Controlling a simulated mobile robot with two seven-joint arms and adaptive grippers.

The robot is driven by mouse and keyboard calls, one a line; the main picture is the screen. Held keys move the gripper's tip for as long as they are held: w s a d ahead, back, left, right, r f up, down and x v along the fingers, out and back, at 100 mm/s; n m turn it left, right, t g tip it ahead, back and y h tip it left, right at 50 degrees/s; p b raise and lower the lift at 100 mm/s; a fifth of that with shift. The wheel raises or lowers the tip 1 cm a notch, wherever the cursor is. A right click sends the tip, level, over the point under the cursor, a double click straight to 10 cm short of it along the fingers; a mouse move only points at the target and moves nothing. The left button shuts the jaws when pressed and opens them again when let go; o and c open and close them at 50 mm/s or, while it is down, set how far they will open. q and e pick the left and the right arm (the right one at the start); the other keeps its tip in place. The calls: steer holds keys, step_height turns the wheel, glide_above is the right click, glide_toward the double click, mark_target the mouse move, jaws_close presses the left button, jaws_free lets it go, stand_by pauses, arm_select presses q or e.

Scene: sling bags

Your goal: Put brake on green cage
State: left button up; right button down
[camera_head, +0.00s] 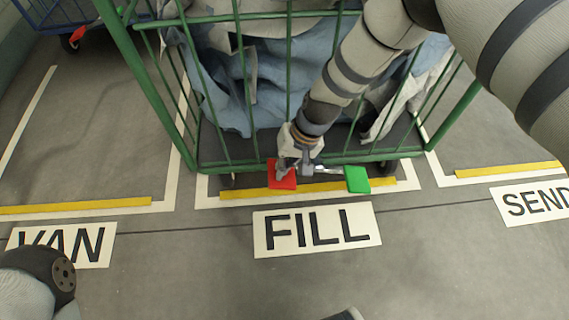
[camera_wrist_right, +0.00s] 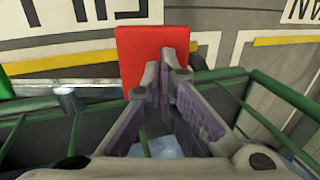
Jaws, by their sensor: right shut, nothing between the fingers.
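The green cage (camera_head: 236,165) stands in the bay marked FILL, with grey-blue bags inside. Low on its near side are a red pedal (camera_head: 282,176) and a green pedal (camera_head: 357,180), joined by a metal bar. My right gripper (camera_head: 286,172) is shut and empty, with its fingertips at the red pedal. In the right wrist view the red pedal (camera_wrist_right: 140,50) shows just beyond the closed fingertips (camera_wrist_right: 174,55), partly hidden by them. I cannot tell whether they touch. My left gripper is not in view; only part of my left arm shows at lower left.
A blue cage (camera_head: 58,14) with a red pedal (camera_head: 76,36) stands at the top left. Floor signs read VAN (camera_head: 62,244), FILL (camera_head: 316,229) and SEND (camera_head: 535,202). Yellow strips (camera_head: 75,206) mark the bay fronts. The floor before the green cage is clear.

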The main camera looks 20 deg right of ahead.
steer(key=shift+w+a+f+h+b, duration=0.1)
steer(key=shift+a+f+h+b, duration=0.2)
steer(key=shift+a+f+h, duration=0.25)
steer(key=shift+a+f, duration=0.15)
steer(key=shift+f, duration=0.5)
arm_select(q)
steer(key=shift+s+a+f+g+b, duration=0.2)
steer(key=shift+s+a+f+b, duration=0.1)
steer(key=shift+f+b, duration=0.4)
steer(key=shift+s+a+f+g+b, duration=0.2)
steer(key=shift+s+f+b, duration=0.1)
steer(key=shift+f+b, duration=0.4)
arm_select(e)
steer(key=shift+x, duration=2.75)
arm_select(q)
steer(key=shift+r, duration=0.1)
arm_select(e)
steer(key=shift+a, duration=0.1)
